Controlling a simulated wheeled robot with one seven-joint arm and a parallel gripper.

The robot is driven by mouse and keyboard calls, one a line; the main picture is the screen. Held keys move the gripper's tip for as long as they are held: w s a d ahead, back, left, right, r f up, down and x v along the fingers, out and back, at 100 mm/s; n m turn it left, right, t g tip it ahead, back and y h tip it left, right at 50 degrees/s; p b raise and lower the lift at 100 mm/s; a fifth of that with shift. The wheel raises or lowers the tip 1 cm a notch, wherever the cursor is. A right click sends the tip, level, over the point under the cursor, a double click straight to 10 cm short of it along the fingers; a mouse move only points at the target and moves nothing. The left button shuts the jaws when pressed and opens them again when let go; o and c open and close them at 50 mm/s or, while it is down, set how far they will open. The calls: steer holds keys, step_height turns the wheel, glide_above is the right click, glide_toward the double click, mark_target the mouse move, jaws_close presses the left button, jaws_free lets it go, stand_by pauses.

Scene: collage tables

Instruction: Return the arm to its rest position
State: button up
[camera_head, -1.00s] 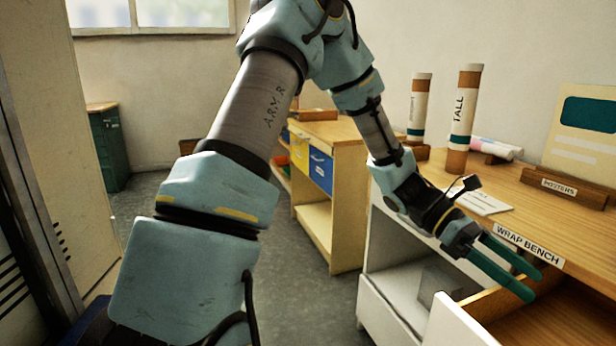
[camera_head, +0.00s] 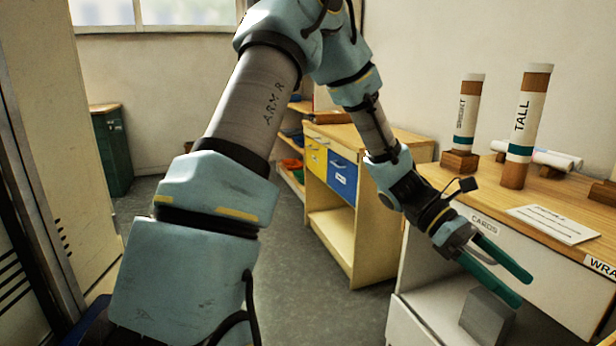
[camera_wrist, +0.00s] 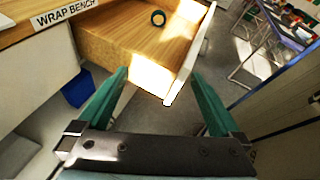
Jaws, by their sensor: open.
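My gripper (camera_head: 511,286) has two green fingers spread apart with nothing between them. In the head view it is in front of the wrap bench (camera_head: 562,290), near the cards label, over an open white compartment with a grey block (camera_head: 487,318). My arm is bent, reaching up and then down to the right. In the wrist view the gripper (camera_wrist: 160,95) shows both fingers apart, with an open wooden drawer (camera_wrist: 130,60) ahead of it.
On the bench stand a tall tube (camera_head: 526,125), a shorter tube (camera_head: 466,118) and a card (camera_head: 553,224). A wooden cabinet (camera_head: 335,235) with yellow and blue drawers stands behind my arm. Grey floor shows between.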

steer(key=w+a+f+m+t+y+b, duration=0.25)
steer(key=w+a+f, duration=0.2)
steer(key=a, duration=0.45)
steer(key=w+a+f+m+t+y+b, duration=0.2)
steer(key=w+a+f+t, duration=0.3)
steer(key=a, duration=0.4)
steer(key=w+a+f+m+t+y+b, duration=0.2)
steer(key=a+m+t+b, duration=0.1)
steer(key=a, duration=0.8)
steer(key=w+a+f+m+t+y+b, duration=0.2)
steer(key=a+m+t, duration=0.1)
steer(key=a, duration=0.7)
steer(key=w+p+v, duration=0.3)
steer(key=p+v, duration=1.3)
steer(key=shift+r+g, duration=0.35)
steer(key=shift+r, duration=0.1)
steer(key=shift+w+f+h, duration=0.1)
steer(key=shift+w+h, duration=0.1)
steer(key=shift+h, duration=0.05)
steer(key=shift+c, duration=0.2)
